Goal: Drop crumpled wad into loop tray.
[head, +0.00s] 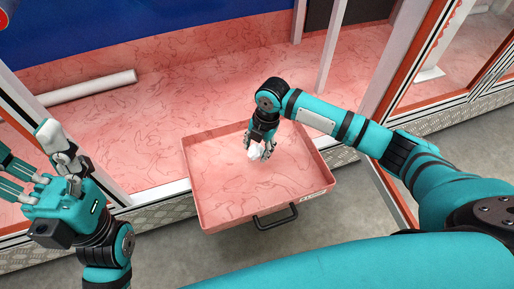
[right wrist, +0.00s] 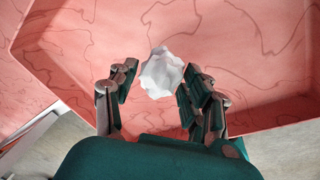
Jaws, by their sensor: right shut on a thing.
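The crumpled wad (head: 256,153) is a small white ball. My right gripper (head: 263,152) is shut on it and holds it over the tray. In the right wrist view the wad (right wrist: 162,74) sits between the fingertips. The loop tray (head: 205,205) is a square pink-red tray with low walls, a marbled floor and a black loop handle (head: 276,216) on its near side. The head view does not clearly tell how high the wad is above the floor. My left gripper (head: 30,155) is at the far left, away from the tray, its fingers spread and empty.
A pink marbled surface (head: 150,110) lies behind the tray, with a white roll (head: 85,87) on it at the back left. White posts (head: 331,45) stand behind. A framed panel (head: 425,60) is at the right. Grey floor (head: 330,215) is clear in front.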

